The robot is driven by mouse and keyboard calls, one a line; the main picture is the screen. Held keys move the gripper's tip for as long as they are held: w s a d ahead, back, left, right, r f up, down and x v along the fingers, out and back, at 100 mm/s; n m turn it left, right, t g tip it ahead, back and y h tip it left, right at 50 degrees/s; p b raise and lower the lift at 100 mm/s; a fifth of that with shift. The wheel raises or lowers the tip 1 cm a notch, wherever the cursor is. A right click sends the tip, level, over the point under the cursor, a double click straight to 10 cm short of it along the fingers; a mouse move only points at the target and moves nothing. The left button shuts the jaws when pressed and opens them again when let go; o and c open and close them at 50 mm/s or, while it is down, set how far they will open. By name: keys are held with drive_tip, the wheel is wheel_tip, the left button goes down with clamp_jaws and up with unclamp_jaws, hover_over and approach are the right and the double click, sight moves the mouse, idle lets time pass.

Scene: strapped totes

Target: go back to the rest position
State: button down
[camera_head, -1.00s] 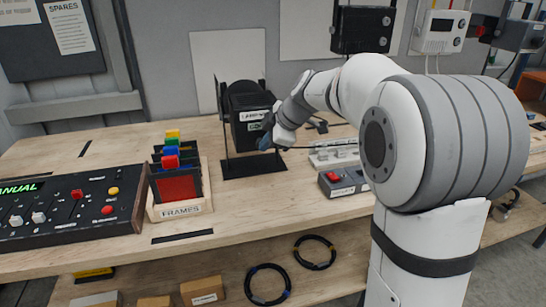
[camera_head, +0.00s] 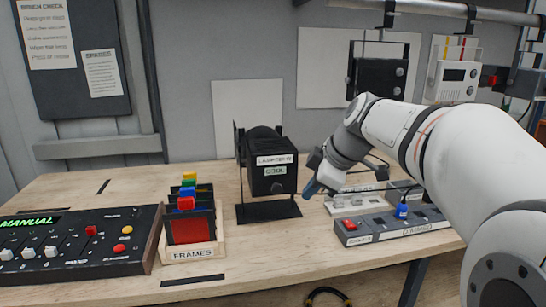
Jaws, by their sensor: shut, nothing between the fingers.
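My gripper (camera_head: 313,187) is at the end of my white and grey arm, which comes in from the right. It is shut, with nothing seen in it. It hangs above the bench just right of the black lamp box (camera_head: 271,172), apart from it as far as I can tell. Behind and under the gripper, part of a pale labelled strip (camera_head: 352,202) is hidden.
A grey dimmer block (camera_head: 385,228) with a red switch and a blue plug (camera_head: 402,211) lies right of my gripper. A wooden frames rack (camera_head: 192,250) and a control desk (camera_head: 75,245) stand left. The bench front between (camera_head: 270,262) is clear.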

drive_tip(key=s+d+f+m+h+p, duration=0.1)
drive_tip(key=s+f+m, duration=0.3)
drive_tip(key=s, duration=0.3)
drive_tip(key=s+d+f+m+g+h+p, duration=0.1)
drive_tip(key=s+f+m+h, duration=0.1)
drive_tip(key=s+f+m, duration=0.2)
drive_tip(key=s+d+f+m+g+h+p, duration=0.1)
drive_tip(key=s+f+m, duration=0.3)
drive_tip(key=s+m, duration=0.3)
drive_tip(key=s, duration=0.3)
drive_tip(key=shift+s+d+f+p, duration=0.2)
drive_tip(key=shift+d+f+p, duration=0.1)
drive_tip(key=shift+d+p, duration=0.1)
